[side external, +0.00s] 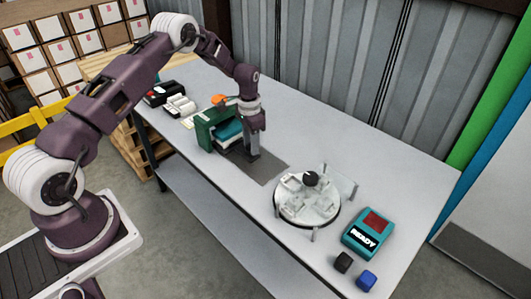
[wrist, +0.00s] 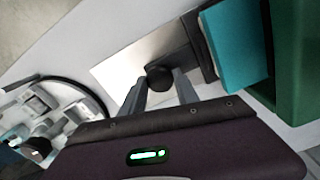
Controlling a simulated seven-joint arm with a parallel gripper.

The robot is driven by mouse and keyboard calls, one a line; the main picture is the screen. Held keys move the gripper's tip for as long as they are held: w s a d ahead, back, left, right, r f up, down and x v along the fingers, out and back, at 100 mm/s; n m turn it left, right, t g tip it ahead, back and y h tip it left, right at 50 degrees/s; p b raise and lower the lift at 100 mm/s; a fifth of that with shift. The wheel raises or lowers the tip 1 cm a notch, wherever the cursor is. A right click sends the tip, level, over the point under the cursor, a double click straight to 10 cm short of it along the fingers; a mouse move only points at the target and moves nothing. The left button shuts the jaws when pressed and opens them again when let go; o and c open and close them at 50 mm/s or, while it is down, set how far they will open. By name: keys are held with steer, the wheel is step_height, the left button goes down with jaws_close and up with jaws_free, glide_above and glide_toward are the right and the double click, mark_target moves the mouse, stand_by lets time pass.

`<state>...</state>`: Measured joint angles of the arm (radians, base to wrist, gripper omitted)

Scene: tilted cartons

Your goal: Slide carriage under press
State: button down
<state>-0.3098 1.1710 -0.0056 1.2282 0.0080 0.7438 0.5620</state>
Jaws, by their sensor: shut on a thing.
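The green press (side external: 206,130) stands on the table's left half, with a teal block (side external: 228,131) in its opening. In the wrist view the teal block (wrist: 236,45) and green frame (wrist: 293,60) are at right. My gripper (side external: 252,155) is beside the press's right side, low over the grey metal plate (side external: 268,165). In the wrist view my gripper (wrist: 158,84) has its fingers around a round black knob (wrist: 158,76). The knob adjoins a dark bar (wrist: 196,45) at the teal block's near edge. The carriage is mostly hidden under the teal block.
A round white turntable fixture (side external: 300,205) with a black knob stands right of the plate. A teal box marked READY (side external: 369,234), a black cube (side external: 343,262) and a blue cube (side external: 366,280) are at the right end. Small items (side external: 180,105) lie left of the press.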

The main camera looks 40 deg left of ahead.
mark_target(242, 148)
steer(key=a, duration=0.5)
steer(key=c, duration=0.9)
jaws_free()
steer(key=shift+d, duration=0.1)
steer(key=shift+r, duration=0.1)
